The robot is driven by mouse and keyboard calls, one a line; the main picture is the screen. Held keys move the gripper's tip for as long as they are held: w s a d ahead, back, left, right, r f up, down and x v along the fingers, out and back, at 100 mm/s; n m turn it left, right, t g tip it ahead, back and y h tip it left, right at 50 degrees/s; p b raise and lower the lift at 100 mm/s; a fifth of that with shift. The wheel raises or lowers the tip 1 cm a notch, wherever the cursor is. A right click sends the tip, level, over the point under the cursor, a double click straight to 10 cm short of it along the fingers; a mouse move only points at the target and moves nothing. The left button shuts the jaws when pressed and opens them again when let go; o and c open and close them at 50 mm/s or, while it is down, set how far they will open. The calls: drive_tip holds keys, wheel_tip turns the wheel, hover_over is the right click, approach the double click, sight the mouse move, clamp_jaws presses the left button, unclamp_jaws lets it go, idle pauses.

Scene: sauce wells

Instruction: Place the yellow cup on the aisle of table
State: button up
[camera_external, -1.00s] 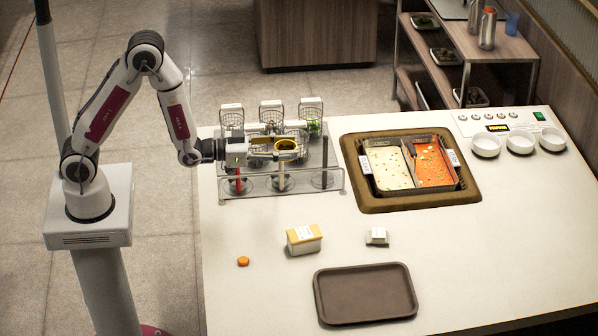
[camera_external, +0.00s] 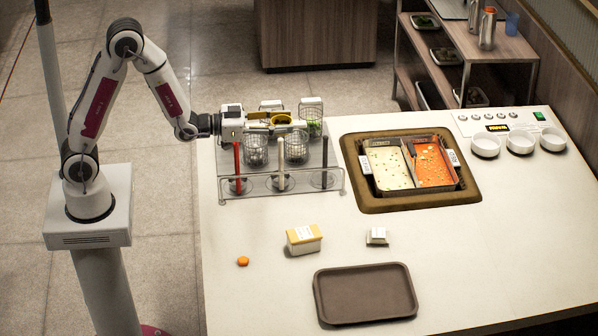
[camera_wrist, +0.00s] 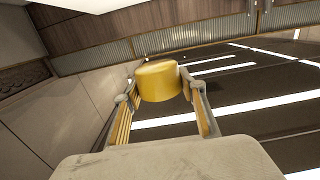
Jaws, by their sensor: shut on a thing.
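The yellow cup (camera_external: 281,119) is in my gripper (camera_external: 280,122), held above the rack of wire baskets at the back left of the table. In the wrist view the cup (camera_wrist: 158,81) sits between the two fingertips (camera_wrist: 160,88), which close on it from both sides. The white table (camera_external: 440,260) lies below and to the right of my gripper.
Below my gripper stands a rack (camera_external: 330,180) with several wire baskets and ladles. Right of it is a sunken two-part sauce pan (camera_external: 375,205). Three white bowls (camera_external: 520,142) stand far right.

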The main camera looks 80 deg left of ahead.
drive_tip(key=s+a, duration=0.5)
drive_tip(key=a, duration=0.7)
hover_over(220, 171)
wheel_tip(220, 171, down, 23)
drive_tip(key=shift+w+r, duration=0.15)
drive_tip(key=shift+w, duration=0.1)
idle(1.0)
idle(0.5)
drive_tip(key=shift+f, duration=3.35)
drive_tip(key=shift+f, duration=0.3)
drive_tip(key=o, duration=1.3)
drive_tip(key=shift+s+a, duration=0.1)
drive_tip(key=shift+s, duration=0.1)
